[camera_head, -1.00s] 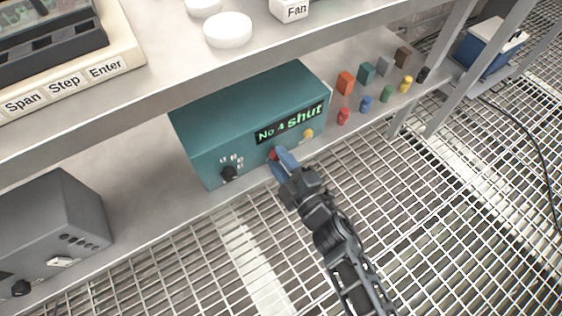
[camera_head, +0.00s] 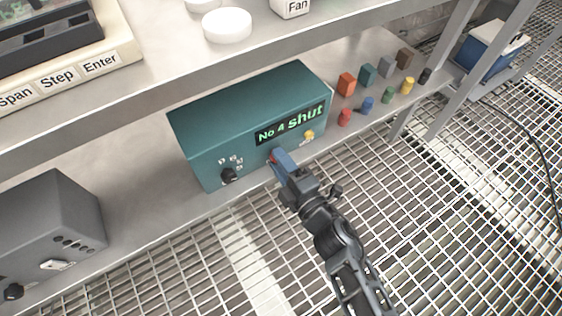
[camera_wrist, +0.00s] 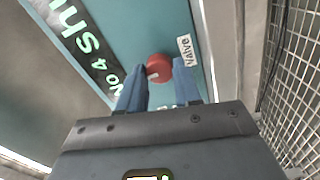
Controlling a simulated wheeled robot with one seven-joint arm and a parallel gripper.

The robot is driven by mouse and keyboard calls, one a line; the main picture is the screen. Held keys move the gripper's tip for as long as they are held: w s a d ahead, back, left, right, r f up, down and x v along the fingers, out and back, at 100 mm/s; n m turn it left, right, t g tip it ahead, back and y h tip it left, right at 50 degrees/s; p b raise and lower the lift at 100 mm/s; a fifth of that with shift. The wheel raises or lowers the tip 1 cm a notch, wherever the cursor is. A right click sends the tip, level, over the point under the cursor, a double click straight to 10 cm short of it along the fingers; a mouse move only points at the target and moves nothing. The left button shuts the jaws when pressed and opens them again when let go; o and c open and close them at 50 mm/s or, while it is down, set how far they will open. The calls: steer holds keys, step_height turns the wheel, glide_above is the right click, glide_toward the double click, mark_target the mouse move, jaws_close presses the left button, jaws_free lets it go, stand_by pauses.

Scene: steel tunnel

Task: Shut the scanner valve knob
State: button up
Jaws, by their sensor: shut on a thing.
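The teal scanner box (camera_head: 228,104) sits on the lower shelf, and its dark display (camera_head: 290,124) reads "No 4 shut" in green. The red valve knob (camera_wrist: 158,66) is on its front face beside a white "Valve" label (camera_wrist: 185,48). In the head view only a sliver of the knob (camera_head: 272,157) shows past my fingers. My gripper (camera_wrist: 160,76) has its blue fingers on either side of the knob and is shut on it. A white mark shows on the knob's near edge.
A black selector knob (camera_head: 229,174) and a yellow button (camera_head: 309,135) flank the valve knob. Small coloured blocks and pegs stand right of the box. A grey box (camera_head: 45,225) is at the left. The upper shelf overhangs; open grating lies in front.

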steer(key=o, duration=1)
steer(key=shift+o, duration=0.2)
steer(key=p+v, duration=0.2)
steer(key=v, duration=0.5)
steer(key=shift+s+d, duration=0.25)
steer(key=shift+s, duration=0.1)
